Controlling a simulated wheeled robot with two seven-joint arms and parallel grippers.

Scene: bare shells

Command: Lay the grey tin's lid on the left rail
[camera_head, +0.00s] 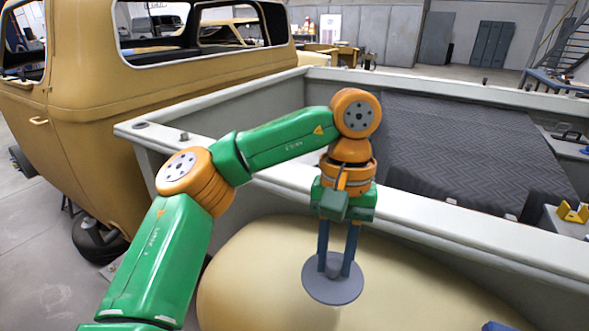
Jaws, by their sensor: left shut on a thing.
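My left gripper (334,265) is shut on the knob of a round, flat grey lid (332,287). The lid hangs under the downward-pointing fingers, roughly level, over a rounded yellow fender (250,275). Whether it touches the fender cannot be told. The near rail (435,235) of the truck bed is a pale, flat-topped strip running behind the gripper; with the cab on the left, it is the truck's left rail. The lid shows on the near side of this rail, apart from it. The grey tin and my right gripper are not seen.
The yellow cab (90,90) stands at the left. Dark ribbed sheeting (460,140) lies in the bed. A yellow item (573,212) sits at the right. A small blue piece (496,326), not identifiable, shows at the bottom edge. The near rail looks bare right of my arm.

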